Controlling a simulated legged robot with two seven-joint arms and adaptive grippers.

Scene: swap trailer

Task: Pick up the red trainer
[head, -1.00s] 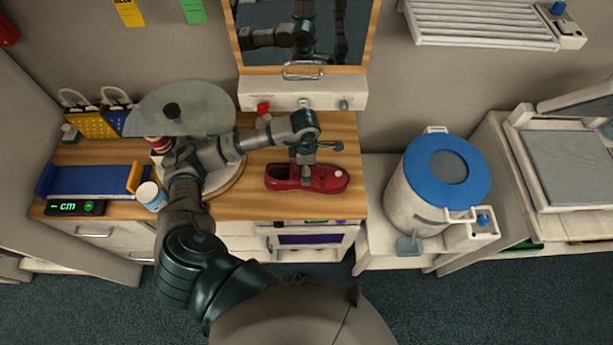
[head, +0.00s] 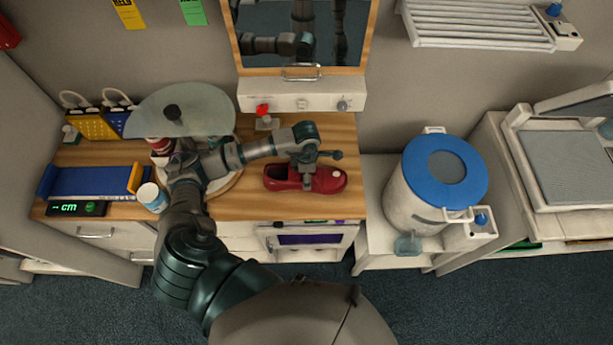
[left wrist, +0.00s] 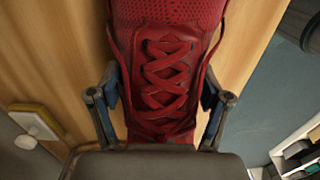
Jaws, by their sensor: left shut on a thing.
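The red trainer (head: 328,180) lies on the wooden worktop, its toe to the right and its opening to the left. My left gripper (head: 307,180) reaches down on it from above. In the left wrist view the laced upper of the trainer (left wrist: 165,75) sits between the two fingers of the left gripper (left wrist: 160,115), which are shut on its sides. The trainer's sole is hidden in that view. The trainer appears to rest on the worktop. My right gripper is not in view.
A round board with a glass cover (head: 180,110) stands left of the trainer. A white cup (head: 151,196) and a blue tray (head: 92,181) are further left. A blue-lidded bucket (head: 412,195) stands to the right. A mirror (head: 302,35) is behind.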

